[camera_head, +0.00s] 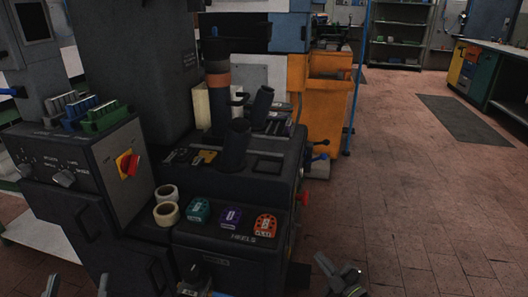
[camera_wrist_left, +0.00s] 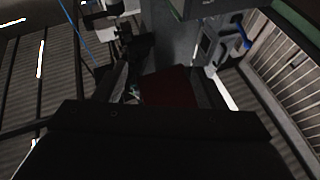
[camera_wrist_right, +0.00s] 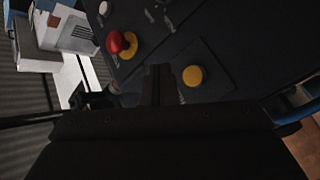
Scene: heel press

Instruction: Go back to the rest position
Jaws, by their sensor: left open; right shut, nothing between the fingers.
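My left gripper (camera_head: 77,286) is low at the bottom left of the head view, in front of the dark heel press (camera_head: 120,235). Its two fingers stand apart; it also shows in the left wrist view (camera_wrist_left: 162,88), with nothing held between them. My right gripper (camera_head: 342,276) is at the bottom, right of the press, over the floor. In the right wrist view its fingers (camera_wrist_right: 158,80) are together and empty, in front of a dark panel with a yellow button (camera_wrist_right: 193,76) and a red button (camera_wrist_right: 115,42).
Green, purple and red heel pieces (camera_head: 265,225) lie on the press's front shelf, beside two tape rolls (camera_head: 167,213). A red-yellow switch (camera_head: 128,163) is on the left panel. An orange cabinet (camera_head: 322,110) stands behind. The tiled floor (camera_head: 420,200) on the right is open.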

